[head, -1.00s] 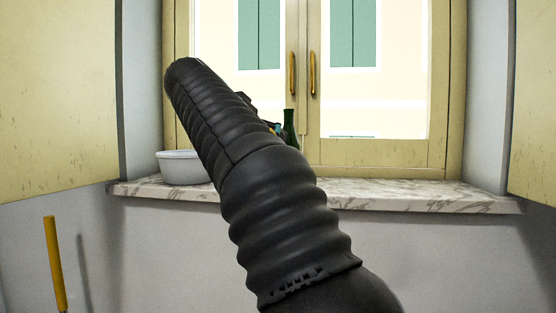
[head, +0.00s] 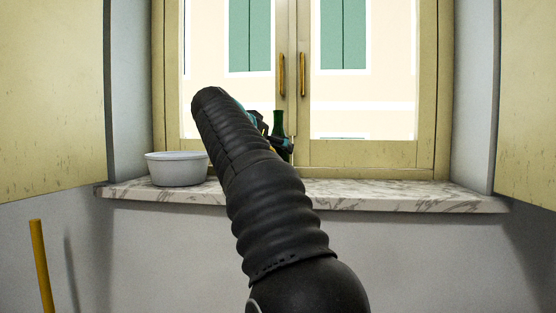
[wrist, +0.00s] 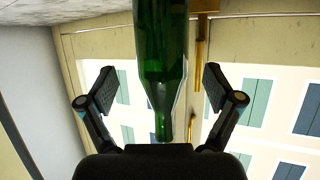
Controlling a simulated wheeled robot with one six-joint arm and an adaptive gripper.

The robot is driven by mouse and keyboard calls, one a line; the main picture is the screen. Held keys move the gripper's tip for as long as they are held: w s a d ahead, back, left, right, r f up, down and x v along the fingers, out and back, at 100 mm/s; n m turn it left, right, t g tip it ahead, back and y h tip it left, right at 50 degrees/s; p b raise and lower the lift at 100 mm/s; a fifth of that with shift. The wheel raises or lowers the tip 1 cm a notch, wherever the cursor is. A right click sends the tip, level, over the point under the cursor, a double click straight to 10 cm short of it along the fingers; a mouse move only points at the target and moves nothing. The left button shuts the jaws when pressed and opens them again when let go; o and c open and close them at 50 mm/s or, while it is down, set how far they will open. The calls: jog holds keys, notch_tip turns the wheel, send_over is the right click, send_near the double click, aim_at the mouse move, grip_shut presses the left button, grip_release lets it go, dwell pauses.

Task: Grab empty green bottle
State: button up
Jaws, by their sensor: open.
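The green bottle (head: 279,122) stands on the marble window sill in the head view, its lower part hidden behind my arm and gripper. In the wrist view the picture is upside down, and the green glass bottle (wrist: 161,55) hangs neck downward in the middle, between the two fingers. My gripper (wrist: 160,88) is open, with one black finger on each side of the bottle and a gap on both sides. In the head view my gripper (head: 270,138) is mostly hidden behind my arm, close to the bottle.
A white bowl (head: 177,170) sits on the sill (head: 400,196) left of my arm. The window (head: 370,90) with brass handles (head: 303,75) stands behind the bottle. A yellow stick (head: 41,265) is at lower left. The sill to the right is clear.

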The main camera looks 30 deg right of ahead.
jog(key=x, duration=0.4)
jog(key=shift+w+f, duration=0.2)
jog(key=shift+f, duration=0.05)
jog(key=c, duration=1.4)
jog(key=shift+c, duration=0.2)
jog(key=shift+r, duration=0.1)
